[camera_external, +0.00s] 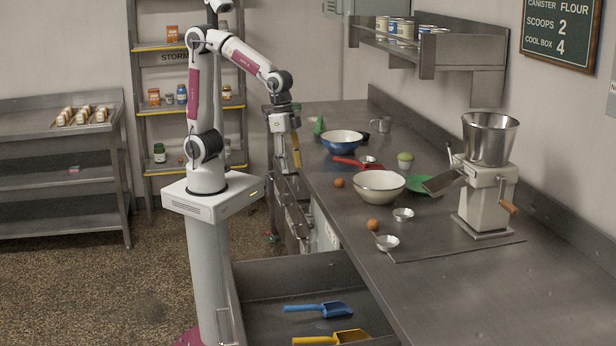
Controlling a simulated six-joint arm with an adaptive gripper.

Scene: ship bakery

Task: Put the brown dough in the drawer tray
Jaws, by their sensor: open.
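Two small round brown lumps that look like dough lie on the steel counter: one brown ball (339,183) left of the cream bowl, and another brown ball (373,225) near the counter's front edge. I cannot tell which one the task means. A pulled-out steel drawer tray (262,290) is at the bottom centre, below counter height. It holds a blue scoop (318,309) and a yellow scoop (332,338). My gripper (288,158) hangs pointing down beside the counter's left edge, apart from both balls. It is open, and I see nothing held.
A hopper machine (488,170) stands at right. A wall shelf (432,50) overhangs the back. The near counter is clear.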

